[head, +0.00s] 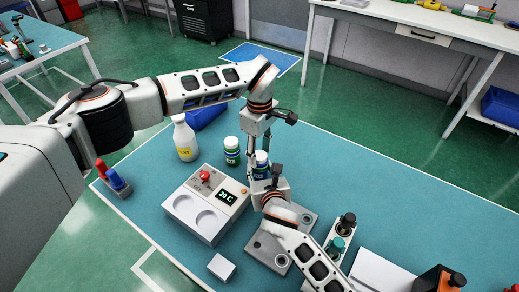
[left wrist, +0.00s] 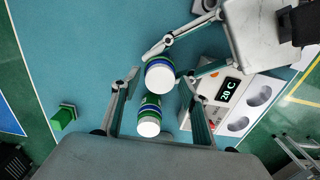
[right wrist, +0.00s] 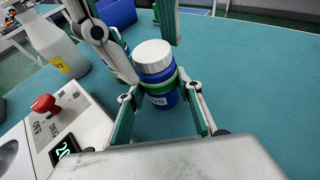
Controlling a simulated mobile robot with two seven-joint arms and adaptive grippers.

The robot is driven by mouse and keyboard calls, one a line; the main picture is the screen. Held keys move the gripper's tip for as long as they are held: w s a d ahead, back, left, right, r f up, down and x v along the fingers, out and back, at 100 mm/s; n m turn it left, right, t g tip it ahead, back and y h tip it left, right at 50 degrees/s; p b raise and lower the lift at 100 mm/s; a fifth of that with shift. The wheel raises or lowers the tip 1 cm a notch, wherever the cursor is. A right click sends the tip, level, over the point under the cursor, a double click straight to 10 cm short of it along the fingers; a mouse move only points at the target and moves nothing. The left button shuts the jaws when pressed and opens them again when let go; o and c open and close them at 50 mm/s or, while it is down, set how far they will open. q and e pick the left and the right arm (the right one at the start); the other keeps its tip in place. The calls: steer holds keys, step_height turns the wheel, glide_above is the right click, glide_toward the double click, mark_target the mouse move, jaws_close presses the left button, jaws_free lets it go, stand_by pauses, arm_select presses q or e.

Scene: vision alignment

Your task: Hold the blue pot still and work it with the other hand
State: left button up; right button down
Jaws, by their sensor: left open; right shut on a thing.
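My left gripper (head: 259,150) comes from above and is open. In the left wrist view its fingertips lie on either side of the blue pot's lid (left wrist: 160,77); I cannot tell whether they touch it. A similar green-and-blue pot (head: 232,152) stands just to the left.
A white device (head: 190,220) with a red knob and "20 C" display stands left of the right gripper. A white spray bottle (head: 184,140) and a blue bin (head: 207,115) are behind. A grey plate (head: 265,252) and bottle rack (head: 335,245) are near.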

arm_select(q)
steer(key=c, duration=1.1)
steer(key=n, duration=0.3)
steer(key=shift+n, duration=0.3)
steer(key=shift+c, duration=0.2)
steer(key=n, duration=1.3)
steer(key=shift+r, duration=0.1)
steer(key=n, duration=0.5)
steer(key=shift+n, duration=0.3)
steer(key=n, duration=1.3)
steer(key=shift+n, duration=0.4)
steer(key=shift+r, duration=0.2)
steer(key=shift+r, duration=0.8)
